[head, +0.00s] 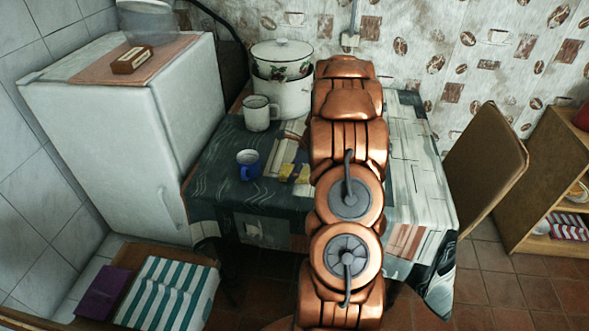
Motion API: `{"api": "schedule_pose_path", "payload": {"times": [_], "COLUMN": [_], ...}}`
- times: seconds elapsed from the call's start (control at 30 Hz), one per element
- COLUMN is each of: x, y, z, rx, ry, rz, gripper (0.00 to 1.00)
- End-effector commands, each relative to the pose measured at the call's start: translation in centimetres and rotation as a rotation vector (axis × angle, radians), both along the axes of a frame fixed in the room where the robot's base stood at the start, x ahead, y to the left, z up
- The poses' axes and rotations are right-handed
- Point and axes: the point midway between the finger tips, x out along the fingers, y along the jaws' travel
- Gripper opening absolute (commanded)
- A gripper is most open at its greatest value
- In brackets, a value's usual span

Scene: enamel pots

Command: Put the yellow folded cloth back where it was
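A small yellow patch (294,172) shows on the table beside my arm, to the right of the blue mug. It is partly hidden by the arm, and I cannot tell whether it is the yellow folded cloth or part of the tablecloth's print. No other yellow cloth is in clear view. My arm stretches over the middle of the table toward the back wall. My gripper is hidden behind the arm's links, so what it holds cannot be seen.
On the patterned table (408,167) stand a blue mug (248,164), a white mug (257,114) and enamel pots (282,90). A white fridge (140,130) is left, a chair (487,165) and shelf (548,170) right. Purple (102,291) and striped (168,292) cloths lie front left.

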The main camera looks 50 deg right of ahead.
Motion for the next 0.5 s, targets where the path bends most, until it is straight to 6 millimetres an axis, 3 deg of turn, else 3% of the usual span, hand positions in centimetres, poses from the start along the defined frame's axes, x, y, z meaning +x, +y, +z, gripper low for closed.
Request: {"api": "schedule_pose_path", "payload": {"times": [0.23,0.5], "x": [0.0,0.02], "y": [0.01,0.02], "z": [0.0,0.01], "rx": [0.0,0.0], "ry": [0.0,0.0], "rz": [0.0,0.0], "gripper": [0.91,0.92]}}
